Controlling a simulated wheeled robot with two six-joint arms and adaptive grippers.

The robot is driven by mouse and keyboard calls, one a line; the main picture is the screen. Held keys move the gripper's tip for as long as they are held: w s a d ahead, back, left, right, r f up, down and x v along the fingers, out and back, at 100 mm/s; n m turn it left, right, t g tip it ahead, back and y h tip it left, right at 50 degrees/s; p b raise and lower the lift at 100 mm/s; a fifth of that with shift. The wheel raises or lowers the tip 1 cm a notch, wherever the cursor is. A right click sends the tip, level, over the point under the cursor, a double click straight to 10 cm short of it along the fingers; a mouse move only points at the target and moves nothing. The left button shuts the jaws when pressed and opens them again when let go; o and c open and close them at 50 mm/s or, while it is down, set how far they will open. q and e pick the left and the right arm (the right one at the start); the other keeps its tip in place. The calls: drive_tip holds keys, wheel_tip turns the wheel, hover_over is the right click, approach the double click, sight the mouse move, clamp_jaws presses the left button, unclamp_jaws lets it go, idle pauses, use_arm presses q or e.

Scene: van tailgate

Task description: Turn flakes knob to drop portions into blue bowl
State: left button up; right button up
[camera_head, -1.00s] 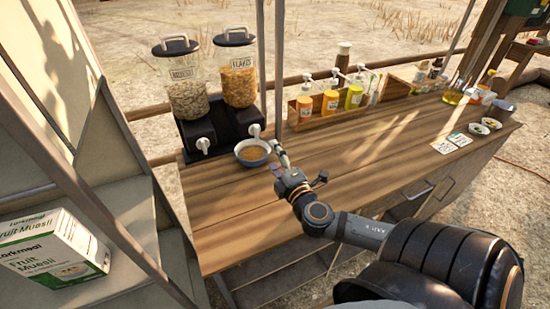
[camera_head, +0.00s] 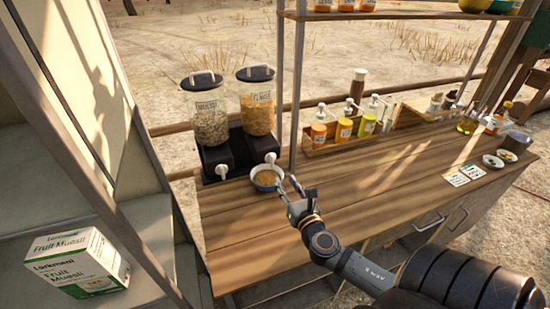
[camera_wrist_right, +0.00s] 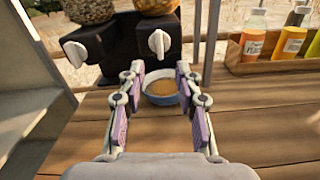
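The flakes dispenser (camera_head: 257,108), with orange-brown flakes, stands at the back left of the counter. Its white knob (camera_head: 270,158) is on the black base's front; in the right wrist view the knob (camera_wrist_right: 158,43) has its grip about upright. The blue bowl (camera_head: 267,184) stands on the counter below and in front of that knob, with brown food inside. My right gripper (camera_head: 289,182) is just to the right and near side of the bowl. In the wrist view its fingers (camera_wrist_right: 159,75) are spread and empty, with the bowl (camera_wrist_right: 163,99) visible between them. My left gripper is not in view.
The muesli dispenser (camera_head: 210,123), with its own knob (camera_head: 221,171), is directly left. A shelf post (camera_head: 297,100) rises behind the gripper. A wooden rack (camera_head: 335,140) of bottles is to the right. The front middle of the counter (camera_head: 255,225) is clear.

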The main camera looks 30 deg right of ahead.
sight(273, 162)
drive_tip(key=shift+n, duration=0.8)
drive_tip(key=p+x, duration=0.2)
drive_tip(key=x, duration=0.8)
drive_tip(key=shift+w, duration=0.3)
drive_tip(key=shift+a, duration=0.1)
clamp_jaws()
